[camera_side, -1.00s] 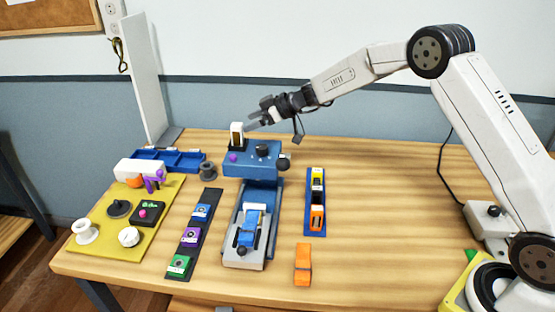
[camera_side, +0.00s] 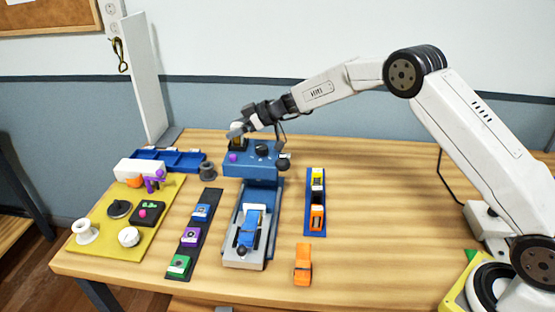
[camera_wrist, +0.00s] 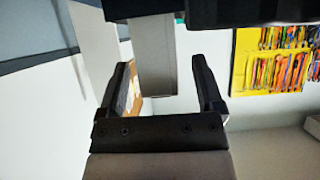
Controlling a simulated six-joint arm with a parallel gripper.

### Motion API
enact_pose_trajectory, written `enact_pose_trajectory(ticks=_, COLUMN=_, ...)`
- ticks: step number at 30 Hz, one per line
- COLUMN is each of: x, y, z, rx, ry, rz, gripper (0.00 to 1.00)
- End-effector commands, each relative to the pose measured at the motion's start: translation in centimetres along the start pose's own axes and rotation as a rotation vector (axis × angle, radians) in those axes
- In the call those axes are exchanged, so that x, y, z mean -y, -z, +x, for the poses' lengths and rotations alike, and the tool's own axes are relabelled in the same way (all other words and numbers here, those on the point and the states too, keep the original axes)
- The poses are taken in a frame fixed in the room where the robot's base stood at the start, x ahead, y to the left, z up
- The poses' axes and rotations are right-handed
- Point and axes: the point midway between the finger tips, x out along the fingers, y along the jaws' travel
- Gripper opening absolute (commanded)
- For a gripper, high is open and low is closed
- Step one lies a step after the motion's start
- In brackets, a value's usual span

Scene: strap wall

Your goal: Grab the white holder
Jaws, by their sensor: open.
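The white holder (camera_side: 236,127) stands upright in a dark slot at the back left of the blue machine (camera_side: 240,164). It has a dark, yellowish lower part. My gripper (camera_side: 246,125) is at its upper end and partly covers it. In the wrist view a pale upright block, which looks like the holder (camera_wrist: 153,55), lies between the two dark fingers. My gripper (camera_wrist: 160,72) is open there, with a gap to the block on both sides. Whether a finger touches it cannot be told from the side view.
A purple knob (camera_side: 233,157) and a black knob (camera_side: 262,149) sit close on the machine's top. A tall white panel (camera_side: 143,85) stands behind left. A blue tray (camera_side: 180,161) and yellow mat (camera_side: 110,250) lie left. The right tabletop is mostly clear.

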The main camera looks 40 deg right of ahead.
Motion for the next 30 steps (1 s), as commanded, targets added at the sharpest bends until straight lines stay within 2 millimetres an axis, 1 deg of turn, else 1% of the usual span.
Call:
enact_pose_trajectory(ticks=12, x=0.01, y=0.01, z=-0.02, rx=0.000, ry=0.000, rz=0.000, gripper=0.85)
enact_pose_trajectory(ticks=13, x=0.01, y=0.01, z=-0.03, rx=0.000, ry=0.000, rz=0.000, gripper=0.79)
enact_pose_trajectory(ticks=14, x=0.01, y=0.01, z=-0.03, rx=0.000, ry=0.000, rz=0.000, gripper=0.69)
enact_pose_trajectory(ticks=15, x=0.01, y=0.01, z=-0.03, rx=0.000, ry=0.000, rz=0.000, gripper=0.57)
enact_pose_trajectory(ticks=17, x=0.01, y=0.01, z=-0.03, rx=0.000, ry=0.000, rz=0.000, gripper=0.38)
enact_pose_trajectory(ticks=18, x=0.01, y=0.01, z=-0.03, rx=0.000, ry=0.000, rz=0.000, gripper=0.25)
enact_pose_trajectory(ticks=20, x=0.02, y=0.01, z=-0.03, rx=0.000, ry=0.000, rz=0.000, gripper=0.06)
enact_pose_trajectory(ticks=21, x=0.02, y=0.01, z=-0.03, rx=0.000, ry=0.000, rz=0.000, gripper=0.00)
enact_pose_trajectory(ticks=30, x=0.00, y=0.10, z=-0.06, rx=-0.001, ry=0.000, rz=-0.001, gripper=0.00)
